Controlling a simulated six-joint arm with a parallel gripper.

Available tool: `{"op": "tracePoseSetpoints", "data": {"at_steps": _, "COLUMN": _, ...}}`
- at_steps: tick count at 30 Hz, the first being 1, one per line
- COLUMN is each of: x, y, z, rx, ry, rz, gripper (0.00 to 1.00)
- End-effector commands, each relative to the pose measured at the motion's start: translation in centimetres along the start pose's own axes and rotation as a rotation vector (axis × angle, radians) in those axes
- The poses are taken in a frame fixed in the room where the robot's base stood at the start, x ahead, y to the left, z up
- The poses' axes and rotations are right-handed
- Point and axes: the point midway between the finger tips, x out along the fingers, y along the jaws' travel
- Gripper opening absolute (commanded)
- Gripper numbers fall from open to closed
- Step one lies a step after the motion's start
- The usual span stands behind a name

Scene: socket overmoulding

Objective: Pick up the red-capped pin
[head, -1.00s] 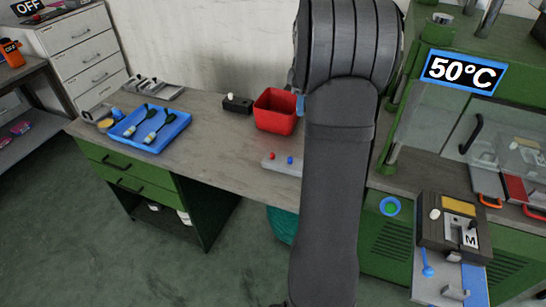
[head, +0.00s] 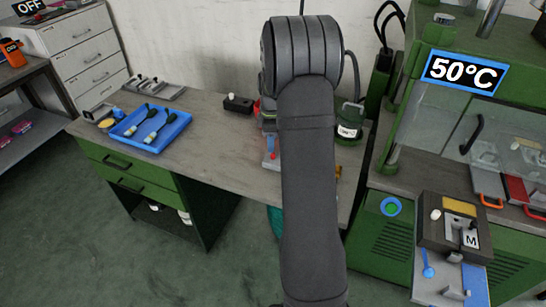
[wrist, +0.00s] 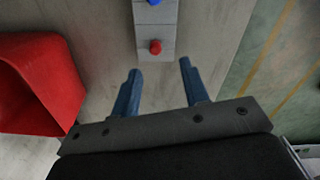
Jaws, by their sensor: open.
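The red-capped pin (wrist: 155,46) stands in a light grey block (wrist: 155,30) in the wrist view. A blue-capped pin (wrist: 156,2) is at the picture's top edge, in the same block. My gripper (wrist: 160,66) is open, with two blue fingers spread and nothing between them. The red cap lies just beyond the fingertips, roughly between their lines, apart from both. In the head view a small red cap (head: 272,155) shows at the arm's left edge above part of the block (head: 270,166). My arm hides the rest there.
The red bin (wrist: 40,85) stands close left of my gripper in the wrist view. The green press (head: 480,90) stands right.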

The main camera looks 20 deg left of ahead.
Motion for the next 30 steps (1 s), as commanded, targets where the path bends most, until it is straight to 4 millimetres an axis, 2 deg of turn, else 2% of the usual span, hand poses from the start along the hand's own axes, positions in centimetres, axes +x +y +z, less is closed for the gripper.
{"op": "tracePoseSetpoints", "data": {"at_steps": 7, "x": 1.4, "y": 0.1, "z": 0.1, "rx": 0.001, "ry": 0.0, "rz": -0.001, "gripper": 0.41}}
{"op": "tracePoseSetpoints", "data": {"at_steps": 16, "x": 5.5, "y": 0.5, "z": 0.4, "rx": -0.001, "ry": 0.001, "rz": -0.002, "gripper": 0.41}}
{"op": "tracePoseSetpoints", "data": {"at_steps": 23, "x": 5.7, "y": 0.6, "z": 0.4, "rx": -0.001, "ry": 0.002, "rz": 0.001, "gripper": 0.41}}
{"op": "tracePoseSetpoints", "data": {"at_steps": 30, "x": 5.7, "y": 0.6, "z": 0.4, "rx": -0.001, "ry": 0.002, "rz": 0.001, "gripper": 0.0}}
